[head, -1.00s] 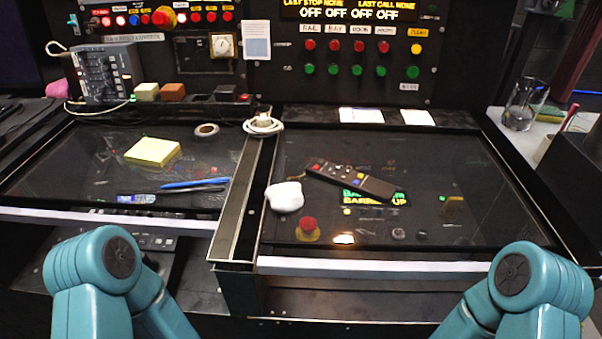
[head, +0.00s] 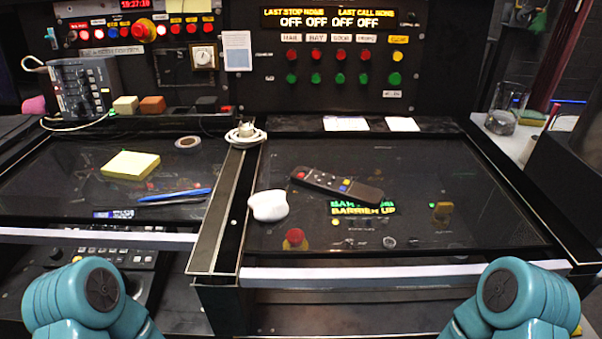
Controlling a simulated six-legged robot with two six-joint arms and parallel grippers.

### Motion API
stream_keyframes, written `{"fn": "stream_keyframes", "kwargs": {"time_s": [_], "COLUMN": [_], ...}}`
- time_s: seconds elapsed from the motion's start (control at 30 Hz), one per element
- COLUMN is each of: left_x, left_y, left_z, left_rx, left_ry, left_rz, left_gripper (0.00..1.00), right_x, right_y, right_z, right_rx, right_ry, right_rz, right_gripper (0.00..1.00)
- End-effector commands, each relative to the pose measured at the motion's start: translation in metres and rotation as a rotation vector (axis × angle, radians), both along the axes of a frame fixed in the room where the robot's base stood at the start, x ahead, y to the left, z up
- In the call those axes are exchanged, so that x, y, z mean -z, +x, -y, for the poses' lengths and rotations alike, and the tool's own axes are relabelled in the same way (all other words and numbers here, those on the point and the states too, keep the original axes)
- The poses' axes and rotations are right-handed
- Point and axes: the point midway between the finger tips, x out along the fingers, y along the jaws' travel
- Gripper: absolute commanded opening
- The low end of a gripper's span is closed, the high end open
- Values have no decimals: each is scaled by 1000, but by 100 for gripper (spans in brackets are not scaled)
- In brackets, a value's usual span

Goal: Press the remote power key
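The remote (head: 338,186) is a dark handset lying on the right glass panel (head: 460,215) of the desk, tilted down to the right. A red key (head: 301,175) shows at its left end, with a few coloured keys near its middle. I cannot read any key markings. My two teal arms stand at the lower left and lower right, in front of the desk. Only their upper links show. Both grippers are out of view, and nothing touches the remote.
A white rounded object (head: 268,206) lies left of the remote, with a red mushroom button (head: 294,239) below it. A raised divider (head: 222,215) splits the desk. A yellow note pad (head: 131,164) and pens (head: 174,196) lie on the left panel. Glass around the remote is mostly clear.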

Motion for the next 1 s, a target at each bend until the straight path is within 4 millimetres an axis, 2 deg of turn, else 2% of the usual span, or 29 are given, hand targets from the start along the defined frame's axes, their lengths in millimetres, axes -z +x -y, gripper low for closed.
{"fn": "stream_keyframes", "kwargs": {"time_s": [0.03, 0.1, 1.0], "left_x": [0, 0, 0], "left_y": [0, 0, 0], "left_z": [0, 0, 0], "left_rx": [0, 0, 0], "left_ry": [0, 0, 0], "left_rz": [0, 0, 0], "left_gripper": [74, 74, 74], "right_x": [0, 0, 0], "right_y": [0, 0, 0], "right_z": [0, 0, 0], "right_rx": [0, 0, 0], "right_ry": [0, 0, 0], "right_rz": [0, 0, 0], "right_gripper": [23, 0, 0]}}
